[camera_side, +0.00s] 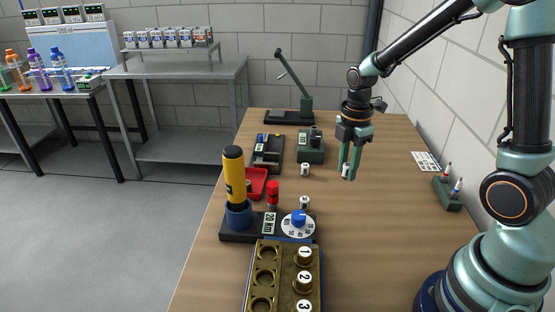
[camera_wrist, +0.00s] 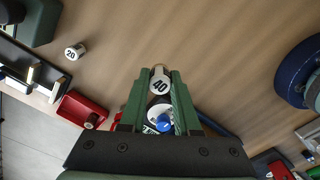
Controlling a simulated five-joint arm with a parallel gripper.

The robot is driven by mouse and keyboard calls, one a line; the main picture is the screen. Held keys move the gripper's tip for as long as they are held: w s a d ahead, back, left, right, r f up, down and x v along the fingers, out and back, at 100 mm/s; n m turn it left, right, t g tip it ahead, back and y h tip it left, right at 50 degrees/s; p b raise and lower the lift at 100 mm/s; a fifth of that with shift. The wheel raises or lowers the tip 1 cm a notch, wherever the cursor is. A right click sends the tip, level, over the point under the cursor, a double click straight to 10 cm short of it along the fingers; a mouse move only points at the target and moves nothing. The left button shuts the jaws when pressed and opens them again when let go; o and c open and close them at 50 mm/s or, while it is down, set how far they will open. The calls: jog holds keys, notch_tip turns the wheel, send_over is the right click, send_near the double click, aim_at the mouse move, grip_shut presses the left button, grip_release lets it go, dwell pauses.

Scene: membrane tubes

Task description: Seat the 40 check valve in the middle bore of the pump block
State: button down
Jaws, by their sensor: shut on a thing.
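My gripper (camera_side: 346,170) is shut on the 40 check valve (camera_side: 345,171), a small white cylinder held above the wooden bench. The wrist view shows the valve's round face (camera_wrist: 160,85), marked 40, between the green fingertips (camera_wrist: 160,80). The brass pump block (camera_side: 284,272) stands at the front of the bench, left of and nearer the side camera than my gripper. It has a left row of round bores, with the middle bore (camera_side: 265,278) appearing empty, and numbered caps 1, 2 and 3 on the right. Its near end is cut off by the frame.
A white valve (camera_side: 305,170) stands left of my gripper; another (camera_side: 305,203) is near the dial (camera_side: 298,226). The wrist view shows a valve marked 20 (camera_wrist: 75,52). A yellow-handled tool (camera_side: 234,175) stands tall beside the red tray (camera_side: 263,178). Right of the block, the bench is clear.

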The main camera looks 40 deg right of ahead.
aim_at(348, 165)
notch_tip(348, 165, up, 9)
jog(key=shift+a+r, duration=0.1)
jog(key=shift+r, duration=0.35)
jog(key=s+a+f+m, duration=0.1)
jog(key=s+a+m, duration=0.2)
jog(key=a, duration=1.2)
jog(key=s+a+f+m, duration=0.2)
jog(key=s+a, duration=0.3)
jog(key=a, duration=1.1)
jog(key=shift+s+f+m, duration=0.15)
jog(key=shift+f+m, duration=0.15)
jog(key=shift+m, duration=0.2)
jog(key=shift+f, duration=2.9)
jog(key=shift+f, duration=0.8)
